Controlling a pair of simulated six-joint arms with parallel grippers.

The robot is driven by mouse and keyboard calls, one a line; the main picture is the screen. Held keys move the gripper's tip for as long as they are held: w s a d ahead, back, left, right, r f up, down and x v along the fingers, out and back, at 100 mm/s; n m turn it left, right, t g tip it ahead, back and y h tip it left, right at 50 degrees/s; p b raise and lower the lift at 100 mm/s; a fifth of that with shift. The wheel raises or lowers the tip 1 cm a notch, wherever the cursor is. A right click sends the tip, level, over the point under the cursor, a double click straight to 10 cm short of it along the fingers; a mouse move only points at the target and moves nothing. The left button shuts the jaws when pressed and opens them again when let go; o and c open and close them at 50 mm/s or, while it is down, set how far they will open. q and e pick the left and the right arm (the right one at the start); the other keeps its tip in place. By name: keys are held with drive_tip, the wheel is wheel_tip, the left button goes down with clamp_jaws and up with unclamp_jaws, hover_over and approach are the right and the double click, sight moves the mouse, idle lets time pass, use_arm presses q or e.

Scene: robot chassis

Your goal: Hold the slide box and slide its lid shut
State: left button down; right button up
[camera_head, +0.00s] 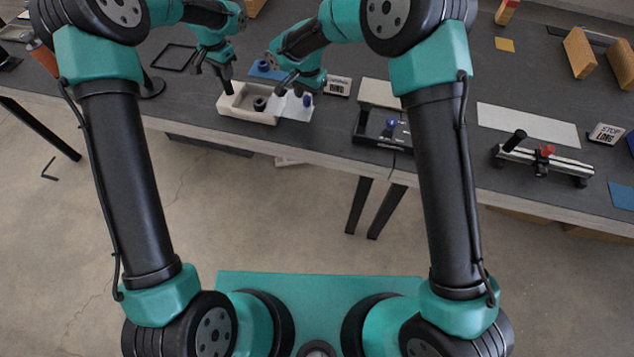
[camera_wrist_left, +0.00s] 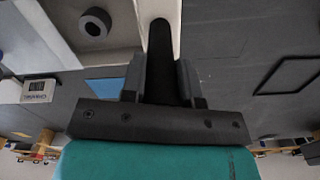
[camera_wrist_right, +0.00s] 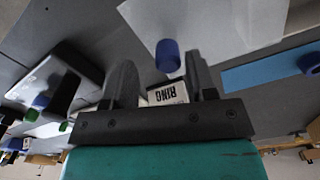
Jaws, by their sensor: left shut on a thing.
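The slide box (camera_head: 233,108) is a cream open-topped tray near the table's front edge, with a black ring (camera_head: 260,104) inside. Its pale flat lid (camera_head: 290,108), with a blue knob (camera_head: 307,100), lies at the box's right end, leaving the left part uncovered. My left gripper (camera_head: 226,75) is shut on a black upright handle at the box's left end; the handle (camera_wrist_left: 160,50) stands between the fingers in the left wrist view. My right gripper (camera_head: 290,87) is open above the lid. In the right wrist view the blue knob (camera_wrist_right: 168,55) is between and beyond the parted fingertips, apparently untouched.
A blue mat (camera_head: 255,72) with a blue-topped piece lies behind the box. A label card (camera_head: 337,86) and a pale-topped black fixture (camera_head: 380,95) stand to the right. A black square frame (camera_head: 172,57) lies at the left. The table's front edge is close.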

wheel_tip(320, 180, up, 10)
drive_tip(key=f, duration=0.1)
drive_tip(key=s+d+f+n+g+h, duration=0.1)
drive_tip(key=s+d+f+n+h, duration=0.2)
drive_tip(key=s+f+n+h, duration=0.4)
drive_tip(key=s+f+n, duration=0.7)
drive_tip(key=s+f, duration=0.7)
drive_tip(key=f, duration=0.2)
drive_tip(key=shift+s+f+n+g, duration=0.25)
drive_tip(key=shift+s+n+g, duration=0.15)
drive_tip(key=shift+w+d+r, duration=0.1)
